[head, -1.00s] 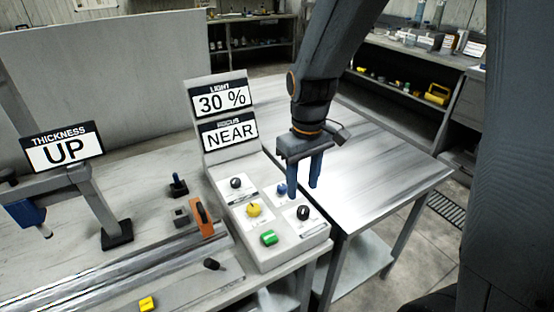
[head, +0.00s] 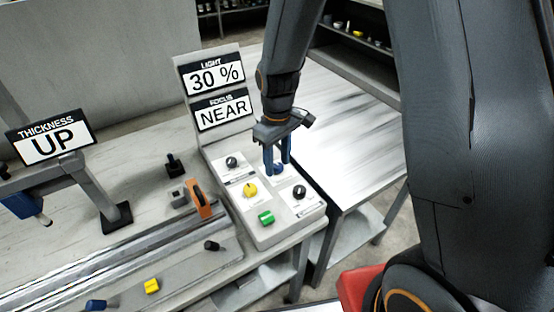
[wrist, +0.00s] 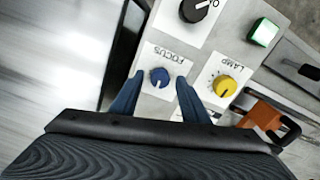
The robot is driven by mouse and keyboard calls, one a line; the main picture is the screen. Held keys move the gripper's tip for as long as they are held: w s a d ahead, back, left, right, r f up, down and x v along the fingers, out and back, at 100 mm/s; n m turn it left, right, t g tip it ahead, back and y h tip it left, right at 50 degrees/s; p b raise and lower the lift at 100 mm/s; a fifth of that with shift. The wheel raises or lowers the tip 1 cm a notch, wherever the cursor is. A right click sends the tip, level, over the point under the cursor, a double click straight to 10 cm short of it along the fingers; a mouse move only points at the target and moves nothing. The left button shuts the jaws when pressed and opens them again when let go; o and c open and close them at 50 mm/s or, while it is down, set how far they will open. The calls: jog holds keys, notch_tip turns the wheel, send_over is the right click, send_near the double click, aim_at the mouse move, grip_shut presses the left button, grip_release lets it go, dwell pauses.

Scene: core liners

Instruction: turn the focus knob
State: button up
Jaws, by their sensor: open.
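The blue focus knob (wrist: 159,77) sits on a white plate marked FOCUS on the control panel. In the head view the blue knob (head: 278,169) shows low between my fingers. My gripper (head: 277,165) points down over it. In the wrist view the open fingers of my gripper (wrist: 160,92) stand on either side of the knob, apart from it. The focus sign (head: 222,109) reads NEAR. The control panel (head: 262,237) stands on the bench.
A yellow lamp knob (wrist: 225,86) is close beside the right finger in the wrist view. A black knob (head: 299,192) and a green button (head: 266,218) are also on the panel. An orange-handled part (head: 199,200) stands left of it. The metal table (head: 345,120) behind is bare.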

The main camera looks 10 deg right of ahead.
aim_at(278, 165)
jog(key=shift+f, duration=0.1)
grip_shut()
jog(key=shift+m+p, duration=0.5)
jog(key=shift+m, duration=1)
grip_release()
jog(key=shift+r+b, duration=0.9)
jog(key=shift+r, duration=3.05)
